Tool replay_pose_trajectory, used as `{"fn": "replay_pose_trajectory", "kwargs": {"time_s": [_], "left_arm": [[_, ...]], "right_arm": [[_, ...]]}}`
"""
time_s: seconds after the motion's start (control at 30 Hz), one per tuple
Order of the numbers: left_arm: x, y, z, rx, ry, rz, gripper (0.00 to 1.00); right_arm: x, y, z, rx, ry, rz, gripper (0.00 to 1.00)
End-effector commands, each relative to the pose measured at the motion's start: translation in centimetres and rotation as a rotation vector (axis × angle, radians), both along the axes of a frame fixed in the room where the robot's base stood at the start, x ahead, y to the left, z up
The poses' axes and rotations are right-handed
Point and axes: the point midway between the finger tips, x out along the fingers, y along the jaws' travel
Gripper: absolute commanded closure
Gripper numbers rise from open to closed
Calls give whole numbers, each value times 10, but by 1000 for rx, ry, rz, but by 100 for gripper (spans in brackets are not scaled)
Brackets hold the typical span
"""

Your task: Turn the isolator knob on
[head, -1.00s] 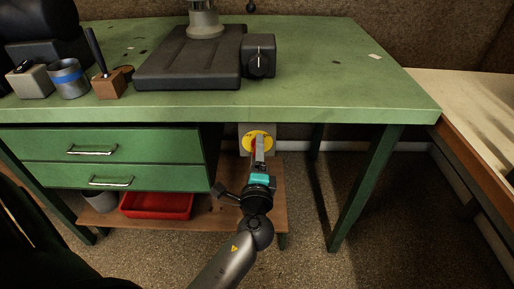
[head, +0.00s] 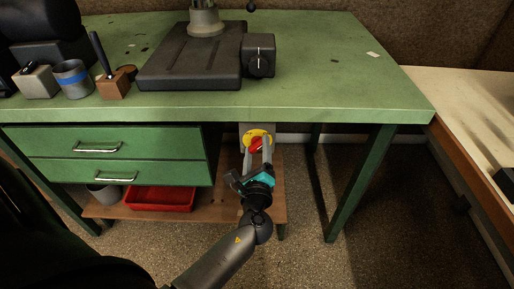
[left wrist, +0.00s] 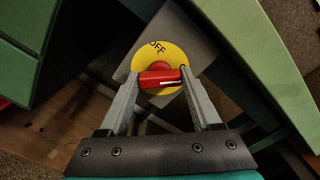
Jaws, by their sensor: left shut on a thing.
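The isolator knob is a red bar handle (head: 256,145) on a round yellow plate (head: 257,133), fixed to a grey box under the bench's front edge. In the left wrist view the red knob (left wrist: 160,79) lies level across the yellow plate (left wrist: 160,57), with a white line towards its right end. "OFF" reads above it; another mark at the right is partly hidden by a finger. My left gripper (head: 257,149) is shut on the knob, one finger at each end of it, as the left wrist view (left wrist: 160,82) shows. My right gripper is not in view.
The green bench top (head: 330,100) overhangs the knob. Green drawers (head: 110,157) stand to its left and a bench leg (head: 362,185) to its right. A low wooden shelf (head: 220,208) with a red tray (head: 160,199) lies below.

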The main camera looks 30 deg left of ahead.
Motion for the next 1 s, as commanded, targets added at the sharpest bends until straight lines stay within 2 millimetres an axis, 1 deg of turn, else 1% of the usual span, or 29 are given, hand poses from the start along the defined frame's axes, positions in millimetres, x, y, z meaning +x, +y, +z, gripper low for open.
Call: {"fn": "replay_pose_trajectory", "kwargs": {"time_s": [0.4, 0.43, 0.6, 0.7, 1.0], "left_arm": [[1, 1, 2, 14, 3, 1, 91], [1, 1, 2, 14, 3, 1, 34], [0, 1, 1, 12, 3, 1, 15], [0, 1, 1, 10, 3, 0, 5], [-3, -2, 0, 8, 4, -1, 5]], "right_arm": [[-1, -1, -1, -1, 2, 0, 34], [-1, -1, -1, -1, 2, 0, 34], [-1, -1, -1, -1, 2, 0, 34], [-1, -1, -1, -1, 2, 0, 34], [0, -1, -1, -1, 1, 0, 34]]}}
